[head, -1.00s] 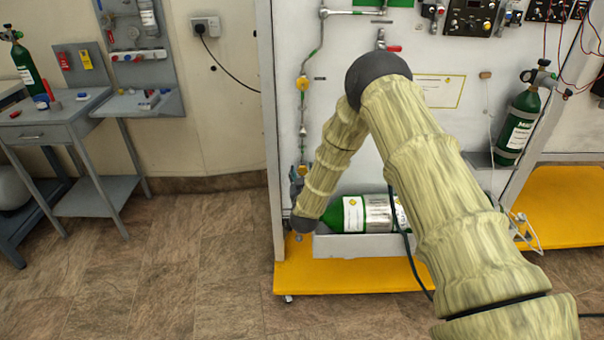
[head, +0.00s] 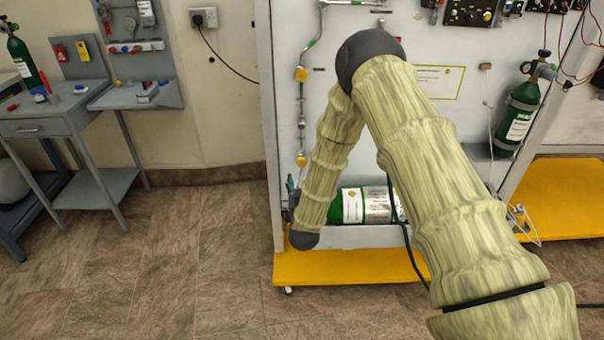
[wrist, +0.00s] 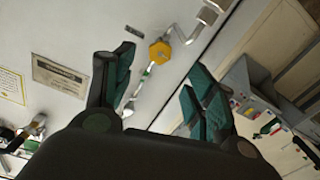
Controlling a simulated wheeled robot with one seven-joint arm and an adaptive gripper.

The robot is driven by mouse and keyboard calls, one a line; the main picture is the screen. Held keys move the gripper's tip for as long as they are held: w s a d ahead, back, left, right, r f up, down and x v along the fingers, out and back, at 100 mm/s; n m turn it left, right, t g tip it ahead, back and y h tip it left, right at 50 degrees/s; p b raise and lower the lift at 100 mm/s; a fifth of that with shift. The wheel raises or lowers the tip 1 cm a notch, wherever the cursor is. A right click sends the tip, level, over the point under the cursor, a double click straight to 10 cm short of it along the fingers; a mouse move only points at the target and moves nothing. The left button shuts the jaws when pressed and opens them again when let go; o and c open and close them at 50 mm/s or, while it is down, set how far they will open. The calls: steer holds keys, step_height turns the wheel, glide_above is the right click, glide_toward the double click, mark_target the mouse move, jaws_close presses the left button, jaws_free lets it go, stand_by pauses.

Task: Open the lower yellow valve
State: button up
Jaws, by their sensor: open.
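The lower yellow valve (head: 301,160) is on the thin vertical pipe at the panel's left edge in the head view. A second yellow valve (head: 301,74) is higher on this pipe. My gripper (head: 293,192) is mostly hidden behind my arm in the head view, just below the lower valve. In the wrist view my gripper (wrist: 163,60) is open, its fingers spread. A yellow valve (wrist: 160,52) shows between the fingertips, farther off, with nothing between the pads. I cannot tell which of the two valves this is.
A green cylinder (head: 353,206) lies in a grey tray low on the panel, right of my wrist. A yellow base (head: 345,268) juts out below. A grey side table (head: 40,126) stands at the left. The floor between them is clear.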

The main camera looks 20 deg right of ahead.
steer(key=shift+v, duration=1.3)
